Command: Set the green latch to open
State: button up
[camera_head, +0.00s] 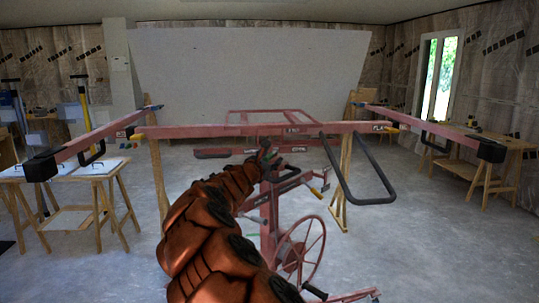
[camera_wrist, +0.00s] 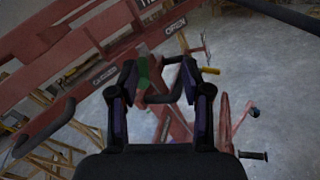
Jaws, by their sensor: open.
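The green latch (camera_wrist: 143,72) shows in the wrist view as a small green piece on the red frame of the panel lift (camera_wrist: 60,60). It lies between my gripper's fingertips (camera_wrist: 160,72), nearer the left one. Whether a finger touches it I cannot tell. My gripper is open. A label reading OPEN (camera_wrist: 176,27) is up and right of the latch, and a label that seems to read CLOSED (camera_wrist: 103,78) is left of it. A black handle (camera_wrist: 166,98) shows between the fingers. In the head view, my gripper (camera_head: 268,158) is at the lift's centre; my arm hides part of it.
The lift's red arms (camera_head: 85,146) spread to both sides, with black loop handles such as the right one (camera_head: 365,185). A spoked wheel (camera_head: 300,250) is below. A wooden table (camera_head: 90,170) is left and a workbench (camera_head: 480,165) right. A large pale panel (camera_head: 250,70) stands behind.

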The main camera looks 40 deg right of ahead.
aim_at(270, 156)
jog(key=shift+w+d+f+n+t+y+p, duration=0.25)
jog(key=shift+w+d+f+n+p, duration=0.3)
jog(key=shift+w+d, duration=0.55)
jog(key=shift+w+d+f+n+t+y+p, duration=0.15)
jog(key=shift+w+d+f+n+t+p, duration=0.35)
jog(key=shift+w+d, duration=0.6)
jog(key=shift+w+d+f+n+t+y+p, duration=0.2)
jog(key=shift+w+d+f+n+p, duration=0.35)
jog(key=shift+w, duration=0.9)
jog(key=shift+w+d+r, duration=0.15)
jog(key=shift+w+d, duration=0.05)
jog(key=shift+d, duration=0.7)
jog(key=shift+c, duration=0.4)
grip_shut()
